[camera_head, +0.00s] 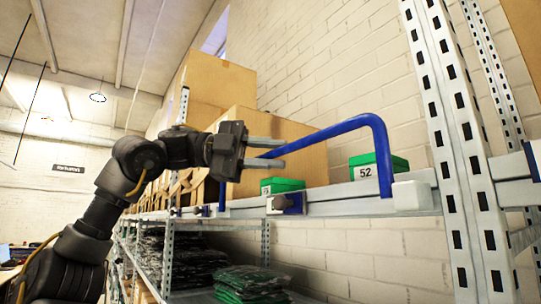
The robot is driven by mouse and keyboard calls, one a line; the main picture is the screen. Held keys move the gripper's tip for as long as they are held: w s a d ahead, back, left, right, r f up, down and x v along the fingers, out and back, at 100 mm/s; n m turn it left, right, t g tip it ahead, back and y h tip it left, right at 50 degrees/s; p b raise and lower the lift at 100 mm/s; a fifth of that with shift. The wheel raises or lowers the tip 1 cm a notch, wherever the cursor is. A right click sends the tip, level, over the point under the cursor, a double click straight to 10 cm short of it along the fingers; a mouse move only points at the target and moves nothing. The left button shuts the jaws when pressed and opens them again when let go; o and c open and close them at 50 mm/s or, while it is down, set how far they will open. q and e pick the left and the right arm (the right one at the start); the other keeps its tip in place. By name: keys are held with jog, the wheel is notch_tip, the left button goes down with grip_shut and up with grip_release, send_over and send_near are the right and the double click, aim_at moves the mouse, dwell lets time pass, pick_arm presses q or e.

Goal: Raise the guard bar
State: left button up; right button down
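The blue guard bar (350,127) spans the front of the upper shelf. It rises from a pale end bracket (411,196) at the right and runs back to the left, standing above the shelf beam. My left gripper (284,153) comes in from the left, with one finger above and one below the bar's far part. The fingers are apart, with the bar between them; whether they touch it is not clear. The gripper body hides part of the bar's far end. My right gripper is not in view.
A green box marked 52 (378,173) and another green box (283,186) sit behind the shelf beam (340,200). Cardboard boxes (300,160) stand behind my gripper. A perforated upright (465,150) is close at the right. Bagged garments (250,281) lie on the lower shelf.

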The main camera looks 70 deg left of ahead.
pick_arm(q)
jog(key=shift+o, duration=1)
jog(key=shift+f, duration=0.1)
jog(key=shift+s+a, duration=0.1)
jog(key=b+v, duration=0.2)
jog(key=v, duration=0.8)
jog(key=shift+s, duration=0.2)
jog(key=shift+w, duration=0.15)
